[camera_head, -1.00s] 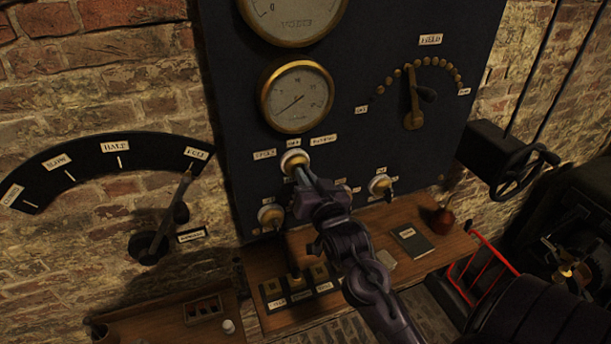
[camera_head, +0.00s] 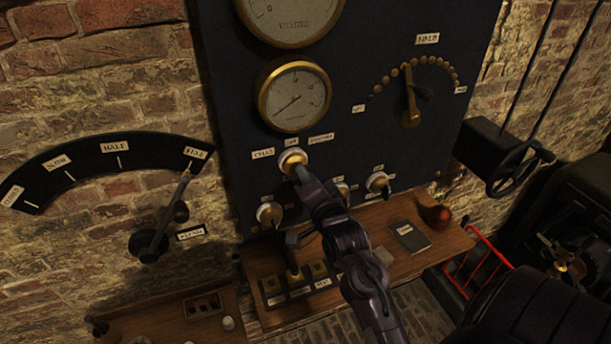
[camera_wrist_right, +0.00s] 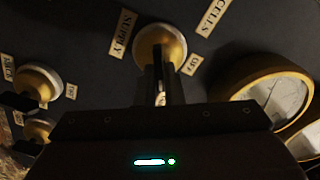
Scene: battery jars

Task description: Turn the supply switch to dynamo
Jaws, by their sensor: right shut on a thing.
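The supply switch (camera_head: 293,159) is a round pale and brass knob on the dark panel, below the lower gauge. Small labels stand around it: CELLS (camera_head: 263,154) at its left, one above it, and one at its upper right (camera_head: 321,138) too blurred to read surely. In the right wrist view the switch (camera_wrist_right: 168,42) sits straight ahead, between the SUPPLY and CELLS labels. My right gripper (camera_head: 302,172) reaches up from below and is shut on the switch's dark handle (camera_wrist_right: 157,62). The fingers hide much of the handle, so its exact pointing is unclear. My left gripper is out of view.
Other brass knobs (camera_head: 270,213) (camera_head: 378,183) sit close below and right on the panel. A lever on a curved scale (camera_head: 120,150) is at left; a handwheel (camera_head: 520,168) at right.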

